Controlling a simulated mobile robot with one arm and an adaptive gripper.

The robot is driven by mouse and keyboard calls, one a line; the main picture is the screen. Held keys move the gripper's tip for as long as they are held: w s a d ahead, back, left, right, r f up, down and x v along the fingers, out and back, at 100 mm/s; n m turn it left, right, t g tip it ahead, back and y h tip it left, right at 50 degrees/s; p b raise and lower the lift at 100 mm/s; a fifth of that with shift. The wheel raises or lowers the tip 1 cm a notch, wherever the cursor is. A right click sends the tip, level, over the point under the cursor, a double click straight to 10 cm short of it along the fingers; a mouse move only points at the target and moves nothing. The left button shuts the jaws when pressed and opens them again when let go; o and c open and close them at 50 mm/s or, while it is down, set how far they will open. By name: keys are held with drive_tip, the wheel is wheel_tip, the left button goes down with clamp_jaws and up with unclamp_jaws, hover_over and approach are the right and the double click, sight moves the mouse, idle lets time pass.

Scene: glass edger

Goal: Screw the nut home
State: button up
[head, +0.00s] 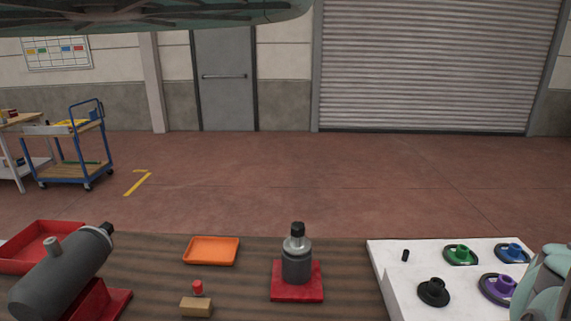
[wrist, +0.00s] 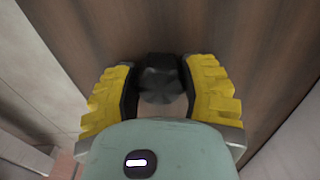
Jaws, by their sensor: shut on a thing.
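In the wrist view my gripper (wrist: 160,85) has its two yellow, black-padded fingers closed on a dark, faceted piece (wrist: 160,78), which looks like the nut. Brown surface lies behind it. Whether the piece sits on a thread cannot be told. In the head view only part of my arm shows at the lower right edge; the fingers and the held piece are out of that view. A grey upright cylinder (head: 297,267) with a silver neck and a black top (head: 298,230) stands on a red square base (head: 297,288) on the table.
The wooden table (head: 350,275) holds an orange tray (head: 211,251), a red tray (head: 35,245), a grey tilted cylinder (head: 55,280) on a red stand, and a small wooden block (head: 196,306). A white board (head: 395,285) carries several coloured flanged wheels and a black peg (head: 405,256).

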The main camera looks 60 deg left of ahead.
drive_tip(key=c, duration=0.5)
drive_tip(key=shift+r+p, duration=2.7)
drive_tip(key=shift+r, duration=0.75)
drive_tip(key=shift+c, duration=0.3)
clamp_jaws()
drive_tip(key=shift+w+r, duration=0.1)
